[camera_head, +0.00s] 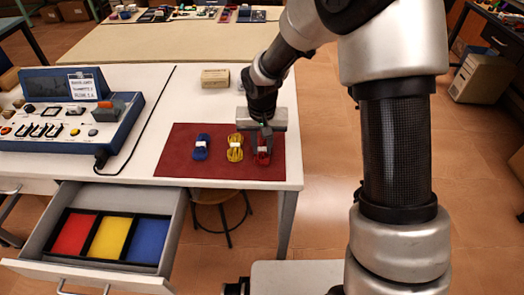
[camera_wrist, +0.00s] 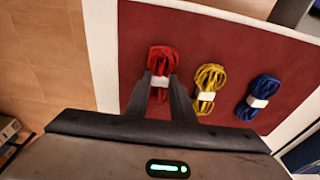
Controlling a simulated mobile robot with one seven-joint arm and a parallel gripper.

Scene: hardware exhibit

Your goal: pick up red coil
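The red coil (camera_head: 264,158) lies on the dark red mat (camera_head: 180,171) at the right end of a row of coils, with a white band around its middle. In the wrist view the red coil (camera_wrist: 162,58) is straight beyond my fingers, and its band shows between them. My gripper (camera_head: 262,139) points down over this coil and partly hides it. In the wrist view my gripper (camera_wrist: 161,76) has its two fingers apart, with their tips near the coil's sides. I cannot tell whether they touch it.
A yellow coil (camera_head: 235,148) and a blue coil (camera_head: 201,147) lie left of the red one. A control console (camera_head: 65,115) stands on the white table's left. An open drawer (camera_head: 175,225) below holds a tray with red, yellow and blue sections. A small box (camera_head: 215,78) stands behind the mat.

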